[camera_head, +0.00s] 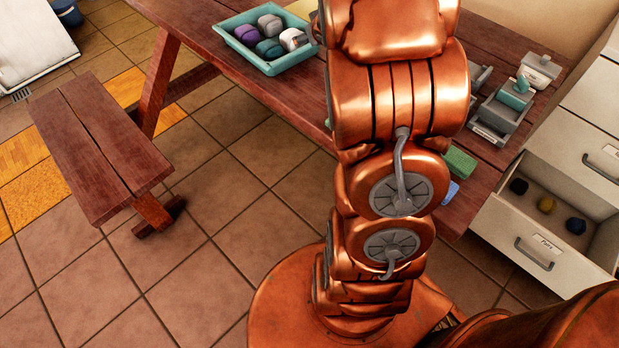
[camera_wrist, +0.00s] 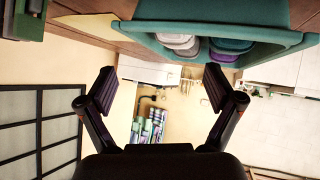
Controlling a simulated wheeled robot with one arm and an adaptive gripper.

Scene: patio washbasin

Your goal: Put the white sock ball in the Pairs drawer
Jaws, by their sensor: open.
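The white sock ball (camera_head: 292,38) sits at the right end of a teal tray (camera_head: 263,68) on the table, beside other sock balls. The Pairs drawer (camera_head: 535,252) is pulled open at the right, with a few dark and yellow balls inside. My gripper (camera_wrist: 162,88) is open and empty in the wrist view; in the head view my arm hides it. The wrist view appears upside down and shows the tray (camera_wrist: 292,38) at the top, beyond the fingers. Pale balls (camera_wrist: 180,42) and a purple ball (camera_wrist: 230,45) show in it; I cannot tell which pale one is the white ball.
The wooden table (camera_head: 205,18) runs across the back, with a bench (camera_head: 100,150) at the left. Grey holders (camera_head: 502,112) and a green block (camera_head: 459,162) lie on the table at the right. A closed drawer (camera_head: 592,150) is above the open one. Tiled floor is free at the left.

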